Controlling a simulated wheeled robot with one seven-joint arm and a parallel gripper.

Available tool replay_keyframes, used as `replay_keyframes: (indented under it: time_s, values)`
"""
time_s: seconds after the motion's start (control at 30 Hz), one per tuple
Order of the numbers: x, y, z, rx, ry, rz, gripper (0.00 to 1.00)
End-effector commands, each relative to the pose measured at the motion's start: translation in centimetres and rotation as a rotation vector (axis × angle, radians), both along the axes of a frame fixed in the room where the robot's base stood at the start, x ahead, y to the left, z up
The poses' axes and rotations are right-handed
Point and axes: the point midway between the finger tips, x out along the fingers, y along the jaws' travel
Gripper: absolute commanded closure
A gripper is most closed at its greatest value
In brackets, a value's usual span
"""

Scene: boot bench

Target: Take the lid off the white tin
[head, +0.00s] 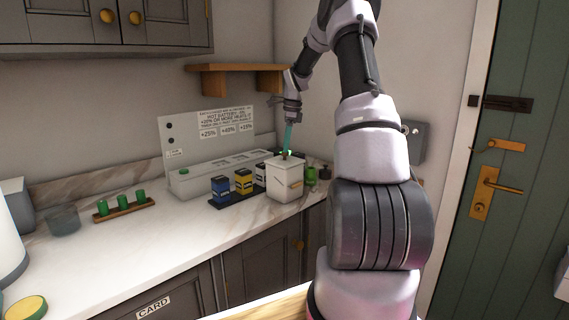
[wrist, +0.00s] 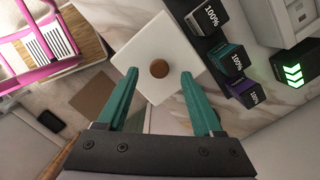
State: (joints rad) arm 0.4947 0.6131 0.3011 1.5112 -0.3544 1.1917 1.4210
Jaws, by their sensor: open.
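The white tin (head: 285,180) stands on the marble counter near its right end, at the front edge. Its square white lid (wrist: 172,48) is on it, seen from above in the wrist view, with a round brown knob (wrist: 159,68) in the middle. My gripper (wrist: 158,78) is open above the lid, and its two teal fingers lie on either side of the knob in the picture. In the head view my gripper (head: 287,146) points down over the tin. I cannot tell the exact height gap between fingertips and knob.
Blue, yellow and dark battery blocks (head: 243,181) stand on a dark tray just left of the tin. A green cylinder (head: 311,176) stands to its right. A grey charger (head: 205,178) is behind. A wooden shelf (head: 236,68) hangs above. The counter's front left is mostly clear.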

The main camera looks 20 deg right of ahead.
Motion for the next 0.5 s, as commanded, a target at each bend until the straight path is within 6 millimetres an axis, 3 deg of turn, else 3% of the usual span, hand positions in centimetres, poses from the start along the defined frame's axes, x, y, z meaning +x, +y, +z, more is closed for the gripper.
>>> replay_keyframes:
  time_s: [0.17,0.43,0.47,0.5]
  values:
    - [0.0,0.3,-2.3,0.001,0.002,0.000,0.32]
    - [0.1,0.4,-2.6,0.000,-0.001,0.001,0.32]
    - [0.1,0.4,-2.6,0.000,-0.001,0.001,0.36]
    - [0.1,0.4,-2.6,0.000,-0.001,0.001,0.51]
